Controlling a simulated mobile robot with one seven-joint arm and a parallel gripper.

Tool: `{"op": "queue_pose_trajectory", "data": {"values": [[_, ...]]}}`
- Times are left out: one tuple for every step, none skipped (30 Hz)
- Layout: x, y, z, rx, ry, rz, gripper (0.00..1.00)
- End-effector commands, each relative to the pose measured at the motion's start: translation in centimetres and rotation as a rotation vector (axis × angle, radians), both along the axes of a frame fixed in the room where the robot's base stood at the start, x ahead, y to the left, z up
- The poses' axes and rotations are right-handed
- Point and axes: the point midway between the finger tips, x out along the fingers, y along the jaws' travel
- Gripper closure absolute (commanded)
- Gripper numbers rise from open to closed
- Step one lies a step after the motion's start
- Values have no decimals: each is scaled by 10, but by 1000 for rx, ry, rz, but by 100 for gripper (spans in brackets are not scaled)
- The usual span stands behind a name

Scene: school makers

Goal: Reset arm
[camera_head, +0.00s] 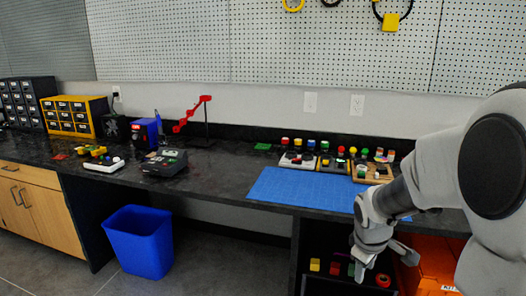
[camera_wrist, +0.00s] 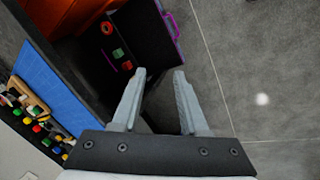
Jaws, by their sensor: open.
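My gripper (camera_wrist: 160,78) is open in the wrist view. Its two grey fingers are apart with nothing between them. In the head view my gripper (camera_head: 385,262) hangs at the right, in front of the workbench edge and below the bench top. It is beside the open shelf under the bench. My arm reaches in from the right and hides part of the bench and the shelf.
A black workbench (camera_head: 225,172) carries a blue mat (camera_head: 300,188) and trays of coloured parts (camera_head: 335,162). Small blocks and a red ring (camera_head: 383,280) lie on the shelf below. A blue bin (camera_head: 140,240) stands on the floor at left. Open floor (camera_wrist: 265,60) shows at right.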

Motion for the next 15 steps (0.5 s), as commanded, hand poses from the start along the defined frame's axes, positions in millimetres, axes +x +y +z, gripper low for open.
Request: {"op": "queue_pose_trajectory", "data": {"values": [[-10, 7, 18, 9, -26, -36, 57], [-16, 10, 26, 18, -37, -61, 57], [-24, 15, 37, 31, -52, -92, 57], [-31, 19, 45, 40, -64, -117, 57], [-37, 22, 52, 51, -74, -140, 57], [-46, 27, 61, 66, -88, -171, 57], [-53, 31, 68, 77, -99, -194, 57], [-61, 35, 74, 91, -110, -218, 57], [-70, 40, 82, 108, -125, -247, 57], [-78, 43, 87, 122, -135, -269, 57], [-85, 47, 92, 137, -145, -292, 57], [-95, 51, 98, 157, -158, -322, 57], [-103, 55, 103, 173, -168, -343, 57], [-111, 58, 107, 190, -177, -364, 57], [-121, 63, 112, 212, -189, -391, 57]]}}
